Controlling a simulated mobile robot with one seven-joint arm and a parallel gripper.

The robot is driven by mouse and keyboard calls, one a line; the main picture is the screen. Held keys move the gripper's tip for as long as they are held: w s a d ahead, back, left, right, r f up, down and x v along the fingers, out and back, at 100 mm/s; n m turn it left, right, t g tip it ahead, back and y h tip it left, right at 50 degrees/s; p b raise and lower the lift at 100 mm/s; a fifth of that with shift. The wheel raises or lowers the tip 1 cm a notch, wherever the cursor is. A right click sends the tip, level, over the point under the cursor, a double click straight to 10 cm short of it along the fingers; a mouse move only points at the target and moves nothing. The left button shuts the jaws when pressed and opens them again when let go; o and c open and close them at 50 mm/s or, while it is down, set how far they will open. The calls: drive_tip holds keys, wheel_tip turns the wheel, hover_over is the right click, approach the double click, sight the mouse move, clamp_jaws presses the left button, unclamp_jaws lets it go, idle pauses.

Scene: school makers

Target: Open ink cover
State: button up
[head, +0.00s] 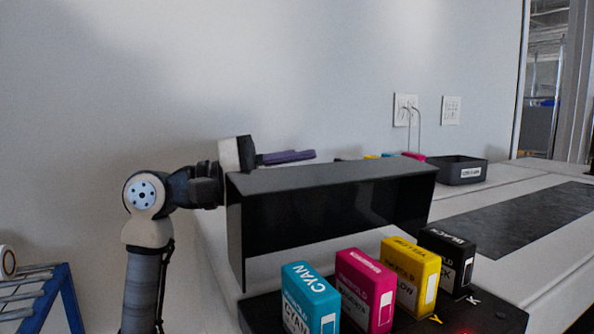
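The black ink cover (330,178) is a long hood, raised at the back of the ink tray (262,312). Its side panel hangs down at the left. In front of it, a cyan cartridge (310,300), a magenta cartridge (364,290), a yellow cartridge (410,278) and a black cartridge (447,258) stand uncovered in a row. My arm comes up at the left, and my gripper (287,157) shows as a purple finger part just above and behind the cover's left top edge. The cover hides its lower part. Contact and finger opening cannot be told.
A black open bin (462,170) with a white label stands behind the cover at the right. Colored items show partly behind the cover's top edge. A dark mat (530,215) lies on the white surface at the right. A blue-framed rack (40,300) stands lower left.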

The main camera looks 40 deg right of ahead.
drive_tip(key=shift+o, duration=0.7)
drive_tip(key=b+v, duration=0.1)
drive_tip(key=v, duration=1.3)
drive_tip(key=shift+s, duration=0.1)
